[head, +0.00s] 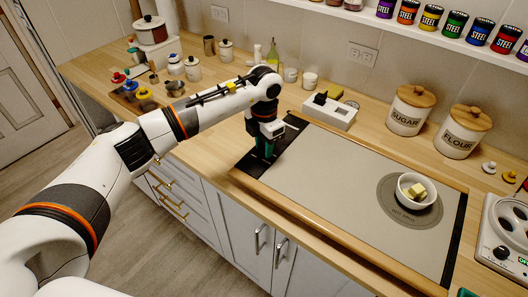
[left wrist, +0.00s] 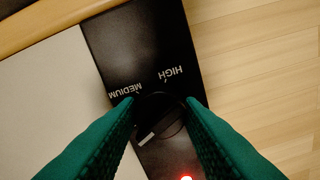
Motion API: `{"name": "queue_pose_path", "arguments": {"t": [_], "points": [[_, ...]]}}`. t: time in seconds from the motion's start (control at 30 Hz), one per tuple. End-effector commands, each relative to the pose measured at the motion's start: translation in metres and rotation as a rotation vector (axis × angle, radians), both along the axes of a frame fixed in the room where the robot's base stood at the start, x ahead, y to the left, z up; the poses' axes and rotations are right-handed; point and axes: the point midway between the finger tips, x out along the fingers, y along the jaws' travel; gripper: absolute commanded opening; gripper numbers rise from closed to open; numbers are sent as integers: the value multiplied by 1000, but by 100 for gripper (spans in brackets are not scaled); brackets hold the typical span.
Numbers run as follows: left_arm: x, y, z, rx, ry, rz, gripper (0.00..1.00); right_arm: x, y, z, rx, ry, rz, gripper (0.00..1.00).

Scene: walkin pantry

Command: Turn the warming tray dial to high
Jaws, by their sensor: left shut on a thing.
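The warming tray (head: 330,175) is a long grey plate with black end strips on the counter. My left gripper (head: 266,150) points down at its left black strip. In the left wrist view, the green fingers (left wrist: 161,112) are shut on the black round dial (left wrist: 165,122), at its two sides. A white mark (left wrist: 147,138) shows near the dial's lower left. The labels MEDIUM (left wrist: 125,90) and HIGH (left wrist: 171,74) are printed above it. A red light (left wrist: 186,179) glows below. The head view hides the dial. A dark green tip at the bottom right may be my right gripper (head: 467,293).
A white bowl (head: 412,196) with yellow pieces stands on the tray's right part. Sugar (head: 407,112) and flour (head: 459,134) canisters stand behind. A white box (head: 328,112) is behind the tray. A white appliance (head: 498,232) is at right.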

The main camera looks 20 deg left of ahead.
Motion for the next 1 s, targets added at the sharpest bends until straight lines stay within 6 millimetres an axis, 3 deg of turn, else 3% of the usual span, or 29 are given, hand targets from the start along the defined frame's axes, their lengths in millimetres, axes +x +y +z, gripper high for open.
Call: {"name": "queue_pose_path", "arguments": {"t": [0.03,0.4,1.0], "points": [[1,1,-4,1,-5,-42,11,0,0,-12,0,0,0,52],[1,0,-4,0,-5,-393,11,0,-1,-49,-2,0,1,52],[1,0,-1,-1,-5,-962,11,0,-2,-93,-3,0,1,52]]}}
